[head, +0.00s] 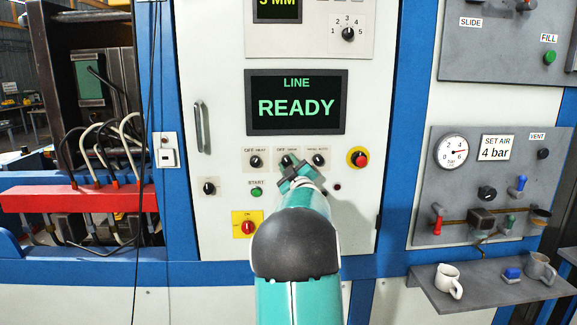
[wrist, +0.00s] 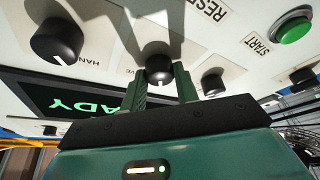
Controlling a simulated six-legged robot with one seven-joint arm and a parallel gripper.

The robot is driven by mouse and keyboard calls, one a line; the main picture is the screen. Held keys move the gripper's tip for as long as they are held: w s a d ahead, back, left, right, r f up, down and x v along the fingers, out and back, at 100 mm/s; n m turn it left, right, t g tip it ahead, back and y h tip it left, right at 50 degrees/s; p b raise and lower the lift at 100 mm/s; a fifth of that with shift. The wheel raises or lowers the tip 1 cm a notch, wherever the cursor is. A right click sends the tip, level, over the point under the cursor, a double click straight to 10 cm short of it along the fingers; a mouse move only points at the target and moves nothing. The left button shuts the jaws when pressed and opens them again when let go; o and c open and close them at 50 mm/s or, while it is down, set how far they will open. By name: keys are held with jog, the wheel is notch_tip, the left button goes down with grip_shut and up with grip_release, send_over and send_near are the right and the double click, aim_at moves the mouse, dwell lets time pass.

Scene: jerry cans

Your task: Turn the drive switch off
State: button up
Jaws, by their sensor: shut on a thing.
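The drive switch (head: 287,160) is the middle black knob in the row of three under the display, with an "OFF" label at its upper left. My gripper (head: 297,171) is at this knob and partly covers it in the head view. In the wrist view the drive switch (wrist: 159,67) sits between the two green fingers of my gripper (wrist: 161,79), which are shut on it. The white mark on the knob points toward the display side in the wrist view.
The heat knob (head: 256,161) and the hand/auto knob (head: 318,160) flank the drive switch closely. A green start button (head: 257,192), a red emergency button (head: 358,157) and a red switch on yellow (head: 247,226) are nearby. The display (head: 296,102) reads "LINE READY".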

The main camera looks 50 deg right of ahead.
dwell(0.3)
jog(key=o, duration=1)
jog(key=shift+c, duration=0.2)
jog(key=v, duration=1.3)
jog(key=shift+s+a, duration=0.25)
jog(key=shift+s, duration=0.1)
